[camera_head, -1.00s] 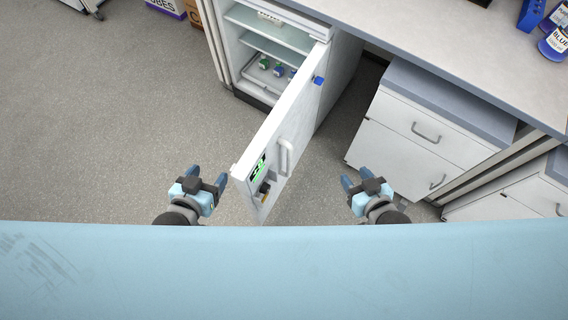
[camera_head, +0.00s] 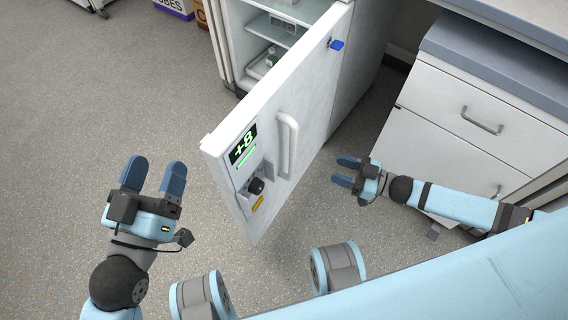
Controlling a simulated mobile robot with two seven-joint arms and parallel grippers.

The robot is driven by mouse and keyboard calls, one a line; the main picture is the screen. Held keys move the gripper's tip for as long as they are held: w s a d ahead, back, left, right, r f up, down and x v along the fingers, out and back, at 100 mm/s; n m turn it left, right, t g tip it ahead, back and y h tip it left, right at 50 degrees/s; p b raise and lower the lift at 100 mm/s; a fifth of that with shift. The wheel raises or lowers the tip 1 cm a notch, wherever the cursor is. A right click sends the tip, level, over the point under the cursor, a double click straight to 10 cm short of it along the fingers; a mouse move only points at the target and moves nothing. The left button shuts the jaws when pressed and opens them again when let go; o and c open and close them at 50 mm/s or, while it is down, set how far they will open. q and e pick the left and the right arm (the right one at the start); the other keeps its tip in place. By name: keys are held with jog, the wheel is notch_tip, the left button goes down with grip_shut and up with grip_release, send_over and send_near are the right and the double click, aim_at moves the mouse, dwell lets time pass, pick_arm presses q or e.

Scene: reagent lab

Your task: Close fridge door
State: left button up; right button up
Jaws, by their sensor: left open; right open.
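The white fridge door (camera_head: 300,105) stands open, swung out toward me. Its outer face has a vertical handle (camera_head: 288,146), a display reading +8 (camera_head: 243,146) and a dark knob. The fridge body (camera_head: 358,70) is behind it, with shelves (camera_head: 268,27) partly visible through the opening. My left gripper (camera_head: 153,175) is open and empty, left of the door's free edge and apart from it. My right gripper (camera_head: 347,172) is open and empty, to the right of the door's outer face and handle, not touching them.
A white drawer cabinet (camera_head: 455,125) with a grey top stands at the right, close to my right arm. A countertop (camera_head: 520,20) runs along the upper right. Boxes (camera_head: 175,8) stand at the top left. The grey floor (camera_head: 80,120) at the left is clear.

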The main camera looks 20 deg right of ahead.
aim_at(293, 154)
jog(key=b+x, duration=0.3)
jog(key=x, duration=1)
jog(key=shift+w+a, duration=0.25)
jog(key=shift+a, duration=0.05)
pick_arm(q)
jog(key=shift+g, duration=0.9)
jog(key=f, duration=0.4)
jog(key=shift+w+d+f, duration=0.15)
jog(key=shift+d+f, duration=0.05)
jog(key=shift+f, duration=0.15)
pick_arm(e)
jog(key=shift+c, duration=0.2)
grip_shut()
